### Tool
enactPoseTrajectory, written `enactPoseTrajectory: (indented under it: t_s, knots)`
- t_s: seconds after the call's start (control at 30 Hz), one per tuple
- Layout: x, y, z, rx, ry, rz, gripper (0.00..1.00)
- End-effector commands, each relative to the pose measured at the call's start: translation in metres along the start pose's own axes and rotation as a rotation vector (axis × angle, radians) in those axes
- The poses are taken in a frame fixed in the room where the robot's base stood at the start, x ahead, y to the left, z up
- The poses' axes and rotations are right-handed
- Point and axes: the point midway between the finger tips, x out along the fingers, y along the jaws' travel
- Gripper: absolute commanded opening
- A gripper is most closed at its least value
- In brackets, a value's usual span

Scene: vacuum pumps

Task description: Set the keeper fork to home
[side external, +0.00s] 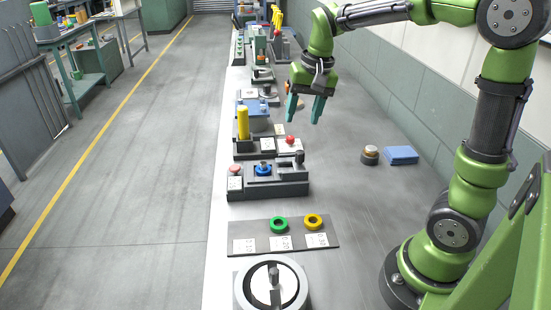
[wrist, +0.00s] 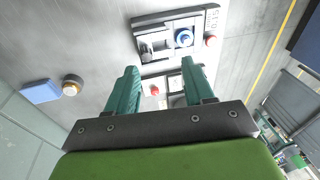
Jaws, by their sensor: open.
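A grey block fixture (side external: 285,188) stands near the left edge of the bench. It carries a blue round knob (side external: 263,169) and a dark upright piece (side external: 297,160) at its right end, which may be the keeper fork; I cannot tell for sure. In the wrist view the fixture (wrist: 178,30) lies beyond my fingertips, with the blue knob (wrist: 184,38) and a dark piece (wrist: 147,54) in a recess. My gripper (side external: 305,112) is open and empty, its teal fingers above the bench, apart from the fixture. My gripper also shows in the wrist view (wrist: 160,78).
A red button (side external: 290,140) and yellow cylinder (side external: 243,123) stand behind the fixture. Green (side external: 279,224) and yellow (side external: 313,221) rings lie on a labelled plate in front. A round knob (side external: 370,154) and blue pad (side external: 401,155) are at right, with bare bench around.

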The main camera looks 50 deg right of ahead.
Motion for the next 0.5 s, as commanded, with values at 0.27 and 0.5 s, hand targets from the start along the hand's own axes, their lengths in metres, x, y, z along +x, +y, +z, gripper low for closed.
enactPoseTrajectory:
  t_s: [0.27,0.5]
  knots:
    - [-0.007,0.009,-0.062,0.257,-0.052,0.173,0.52]
    - [-0.001,0.011,-0.054,0.307,-0.076,0.183,0.52]
